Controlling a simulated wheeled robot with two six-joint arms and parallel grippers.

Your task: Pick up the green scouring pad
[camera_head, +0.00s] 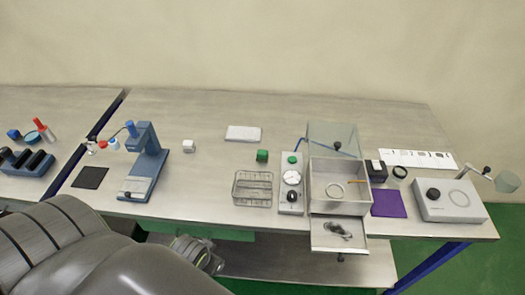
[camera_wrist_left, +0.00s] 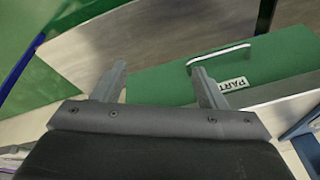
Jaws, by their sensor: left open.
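My left gripper (camera_wrist_left: 159,68) is open and empty in the left wrist view. It is over the bench's front side, facing a green drawer front (camera_wrist_left: 240,72) with a pale handle and a label reading "PART". In the head view my left arm hides most of this gripper. My right gripper is not in view.
A blue press stand (camera_head: 146,165) is at left. The bench's centre front is clear.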

